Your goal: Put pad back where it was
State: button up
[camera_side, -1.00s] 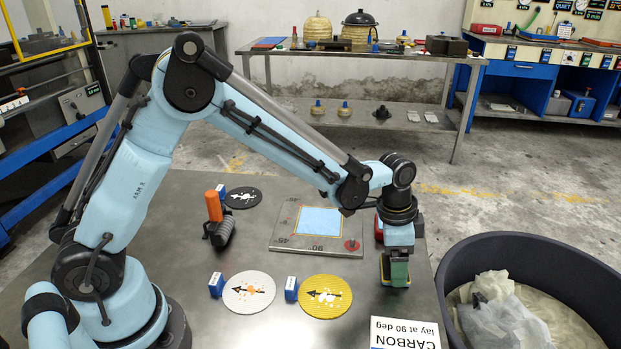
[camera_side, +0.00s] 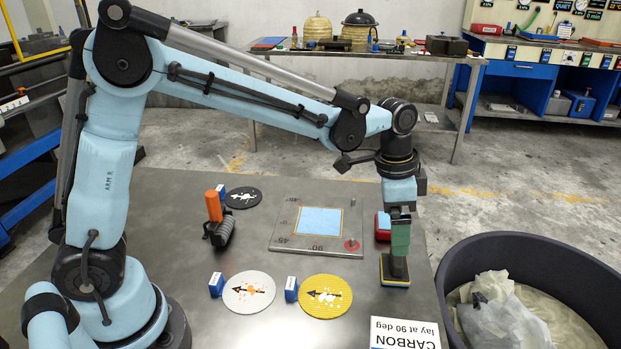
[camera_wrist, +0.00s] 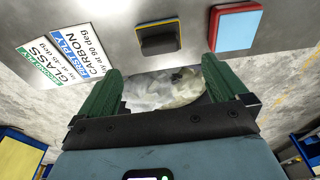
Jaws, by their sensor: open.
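A small pad (camera_side: 396,282) with a dark grip block and a yellow-and-blue edged base sits flat on the metal table at the right, in the side view. It also shows in the wrist view (camera_wrist: 158,38), beyond the fingertips. My gripper (camera_side: 400,250) is above it with green fingers pointing down. In the wrist view my gripper (camera_wrist: 162,75) has its fingers wide apart with nothing between them.
A grey plate (camera_side: 285,243) with a blue sheet (camera_side: 319,221) lies mid-table. An orange-handled roller (camera_side: 218,225), a black disc (camera_side: 243,198), a white disc (camera_side: 249,291) and a yellow disc (camera_side: 325,296) lie to the left. A large dark bin (camera_side: 455,262) stands right; a CARBON card (camera_side: 405,335) lies in front.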

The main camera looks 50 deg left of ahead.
jog(key=s+a+r+n+t, duration=0.3)
jog(key=s+a+r+n, duration=0.1)
jog(key=s+a+r, duration=0.25)
jog(key=s+a+f+n+t+y, duration=0.1)
jog(key=s+a+f+n+t, duration=0.1)
jog(key=s+a+n, duration=0.3)
jog(key=s+a+t, duration=0.1)
jog(key=s, duration=0.2)
jog(key=shift+s+f, duration=0.15)
jog(key=shift+f, duration=0.2)
